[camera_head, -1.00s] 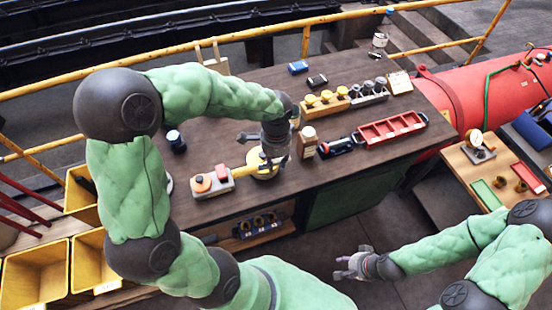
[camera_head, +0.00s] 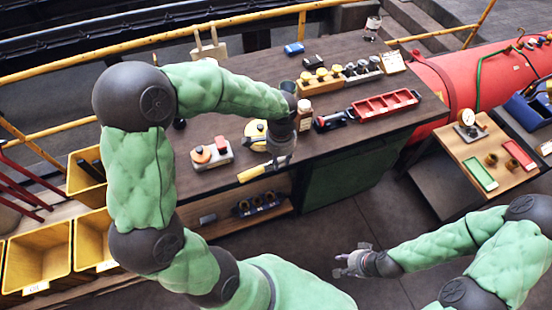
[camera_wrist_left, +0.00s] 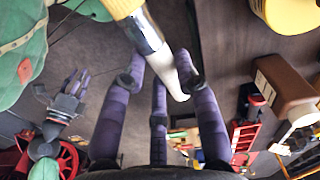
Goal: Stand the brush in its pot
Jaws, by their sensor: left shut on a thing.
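My left gripper (camera_head: 280,163) is shut on the brush, whose yellow handle (camera_head: 254,172) points left over the table's front edge. In the left wrist view, the brush's yellow handle (camera_wrist_left: 124,8), metal band and pale end (camera_wrist_left: 165,68) slant between my purple fingers. The brush is tilted, not upright. A round yellow vessel (camera_head: 254,134) with a dark top stands on the table just behind the gripper. I cannot tell which is the brush's pot. My right gripper (camera_head: 354,262) is open and empty, in front of the table.
A brown bottle (camera_head: 304,110) with a white cap stands right of the left gripper. A button box (camera_head: 211,154) sits to the left. A red tray (camera_head: 386,105) and a row of knobs (camera_head: 325,76) are at the right. A lower shelf (camera_head: 268,218) holds dark parts.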

